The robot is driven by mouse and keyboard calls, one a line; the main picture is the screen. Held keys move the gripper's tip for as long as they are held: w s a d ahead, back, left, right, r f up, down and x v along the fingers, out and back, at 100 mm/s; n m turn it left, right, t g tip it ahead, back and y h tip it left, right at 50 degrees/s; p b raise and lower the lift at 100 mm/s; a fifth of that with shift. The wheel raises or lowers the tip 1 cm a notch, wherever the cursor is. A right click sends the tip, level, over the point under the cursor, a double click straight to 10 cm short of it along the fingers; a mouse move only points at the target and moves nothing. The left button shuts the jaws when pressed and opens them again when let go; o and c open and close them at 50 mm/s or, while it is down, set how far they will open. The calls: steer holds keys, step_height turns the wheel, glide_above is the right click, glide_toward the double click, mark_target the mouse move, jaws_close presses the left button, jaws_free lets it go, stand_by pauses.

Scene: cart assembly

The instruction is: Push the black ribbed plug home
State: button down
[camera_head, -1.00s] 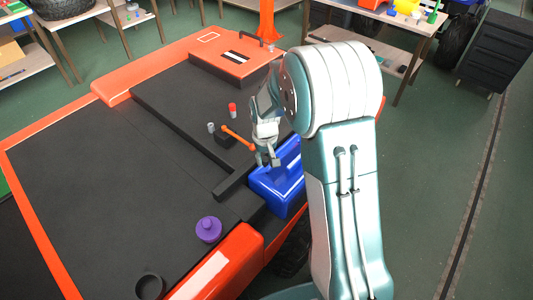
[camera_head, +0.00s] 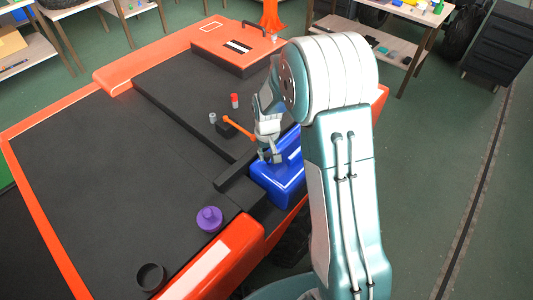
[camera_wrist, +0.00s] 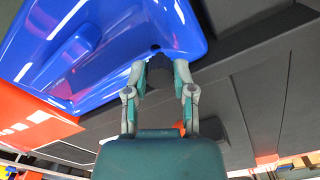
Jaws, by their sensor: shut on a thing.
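The black ribbed plug (camera_wrist: 158,74) is between the fingertips of my gripper (camera_head: 269,156) in the wrist view. My gripper is shut on it. The blue tank (camera_wrist: 95,45) lies just beyond the plug, with a small dark round hole (camera_wrist: 155,47) in its edge close to the plug's far end. I cannot tell whether the plug touches the hole. In the head view the blue tank (camera_head: 282,180) sits at the right side of the cart, below and beside my gripper. The plug cannot be made out in the head view.
An orange-handled lever (camera_head: 238,126) stands close left of my gripper, near a red-topped cylinder (camera_head: 235,101) and a grey cylinder (camera_head: 212,118). A purple knob (camera_head: 209,219) and a black ring (camera_head: 150,277) sit lower on the cart deck (camera_head: 95,175), which is otherwise mostly clear.

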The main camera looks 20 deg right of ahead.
steer(key=shift+d, duration=0.35)
steer(key=shift+f, duration=1.4)
steer(key=shift+c, duration=1.8)
jaws_free()
steer(key=shift+r, duration=0.1)
step_height(320, 180, up, 12)
steer(key=shift+a+f, duration=0.1)
steer(key=shift+f, duration=0.05)
